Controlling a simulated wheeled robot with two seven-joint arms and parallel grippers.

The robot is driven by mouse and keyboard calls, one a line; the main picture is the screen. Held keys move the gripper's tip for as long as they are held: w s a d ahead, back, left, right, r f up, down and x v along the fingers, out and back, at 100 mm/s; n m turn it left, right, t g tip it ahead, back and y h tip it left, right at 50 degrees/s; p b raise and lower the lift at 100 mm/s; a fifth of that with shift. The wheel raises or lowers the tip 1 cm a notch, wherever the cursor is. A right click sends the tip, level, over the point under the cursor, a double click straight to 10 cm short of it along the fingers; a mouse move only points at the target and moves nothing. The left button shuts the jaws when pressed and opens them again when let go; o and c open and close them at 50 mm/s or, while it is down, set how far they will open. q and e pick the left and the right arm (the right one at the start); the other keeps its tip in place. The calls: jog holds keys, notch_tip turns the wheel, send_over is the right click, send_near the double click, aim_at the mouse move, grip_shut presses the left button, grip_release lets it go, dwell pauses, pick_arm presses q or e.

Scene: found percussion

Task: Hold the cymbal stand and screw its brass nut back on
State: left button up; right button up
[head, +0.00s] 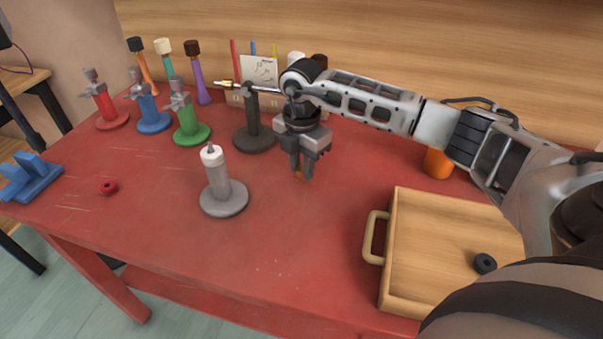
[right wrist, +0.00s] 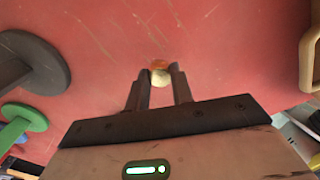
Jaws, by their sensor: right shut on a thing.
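A grey stand (head: 222,190) with a round base, a pale upper sleeve and a thin tip stands upright on the red table, with no nut visible on its tip; it looks like the cymbal stand. My right gripper (head: 299,173) points down over the table, to the right of the grey stand and apart from it. It is shut on a small brass nut (right wrist: 160,77), which shows between the fingertips in the right wrist view. In the head view only an orange-gold bit of it shows. My left gripper is not in view.
Red (head: 104,108), blue (head: 150,117) and green (head: 187,128) stands are at the back left. A dark stand (head: 255,137) with a brass-tipped rod is close behind my right gripper. A red ring (head: 108,187) lies at left. The front middle is clear.

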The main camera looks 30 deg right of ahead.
pick_arm(q)
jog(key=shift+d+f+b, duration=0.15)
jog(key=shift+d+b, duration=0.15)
jog(key=shift+b, duration=0.45)
pick_arm(e)
jog(key=s+a+r, duration=0.5)
jog(key=a+r, duration=0.5)
jog(key=a, duration=0.3)
jog(key=shift+r, duration=0.2)
